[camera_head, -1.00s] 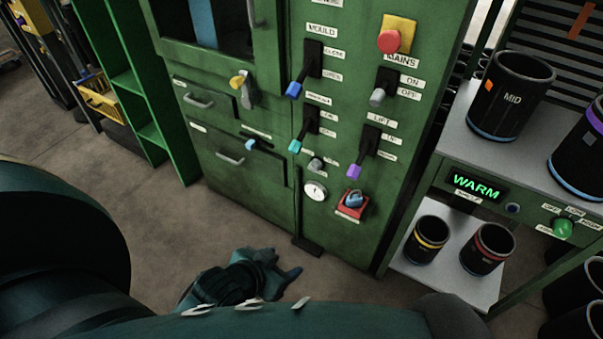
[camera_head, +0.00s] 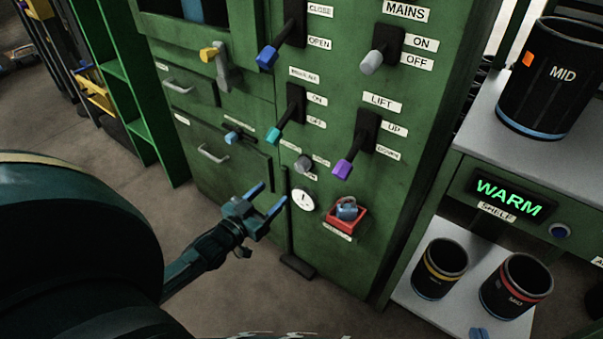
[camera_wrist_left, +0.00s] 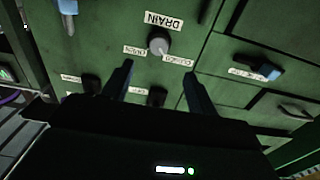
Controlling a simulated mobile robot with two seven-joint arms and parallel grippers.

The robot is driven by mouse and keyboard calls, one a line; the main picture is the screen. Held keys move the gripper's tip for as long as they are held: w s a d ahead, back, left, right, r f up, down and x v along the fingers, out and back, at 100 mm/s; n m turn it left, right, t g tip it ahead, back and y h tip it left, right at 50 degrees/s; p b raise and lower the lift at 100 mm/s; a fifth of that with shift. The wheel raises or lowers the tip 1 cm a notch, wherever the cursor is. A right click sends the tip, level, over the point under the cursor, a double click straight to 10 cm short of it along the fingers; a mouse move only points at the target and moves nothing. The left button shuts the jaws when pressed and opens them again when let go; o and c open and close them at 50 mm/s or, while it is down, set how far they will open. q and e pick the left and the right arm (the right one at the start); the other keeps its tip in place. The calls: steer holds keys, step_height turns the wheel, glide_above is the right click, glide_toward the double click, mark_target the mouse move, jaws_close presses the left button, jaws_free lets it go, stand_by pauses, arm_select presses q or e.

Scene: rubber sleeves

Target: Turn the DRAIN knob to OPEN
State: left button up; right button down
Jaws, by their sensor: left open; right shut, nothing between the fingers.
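The DRAIN knob (camera_head: 303,164) is a small round grey knob low on the green cabinet front. In the left wrist view the knob (camera_wrist_left: 158,45) sits under its DRAIN label (camera_wrist_left: 163,20), with the OPEN label (camera_wrist_left: 135,50) to its left and the CLOSED label (camera_wrist_left: 179,61) to its lower right. A pale mark on it seems to point toward CLOSED. My left gripper (camera_head: 270,196) is open and empty, below and left of the knob, apart from it. Blue fingertips of my right gripper (camera_head: 478,333) show at the bottom edge, shut and empty.
A teal-tipped lever (camera_head: 274,135) and a purple-tipped lever (camera_head: 343,167) stick out nearby. A shelf with black sleeves (camera_head: 516,285) stands at right.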

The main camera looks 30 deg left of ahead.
mark_target(299, 169)
arm_select(q)
steer(key=w+b, duration=0.1)
steer(key=w, duration=0.2)
steer(key=w+b, duration=0.1)
steer(key=w, duration=0.3)
steer(key=w+d+b, duration=0.1)
steer(key=w, duration=0.2)
steer(key=shift+w, duration=0.9)
arm_select(e)
steer(key=shift+w+a+r+n+t+y, duration=0.1)
steer(key=shift+a+n+t+y, duration=0.25)
steer(key=shift+t, duration=0.25)
steer(key=shift+w+a+r+n+t+y, duration=0.15)
steer(key=shift+n+t+y, duration=0.1)
steer(key=shift+t+y, duration=0.3)
arm_select(q)
steer(key=shift+c, duration=0.6)
arm_select(e)
steer(key=shift+s+f, duration=0.1)
arm_select(q)
steer(key=c, duration=0.9)
steer(key=shift+o, duration=0.2)
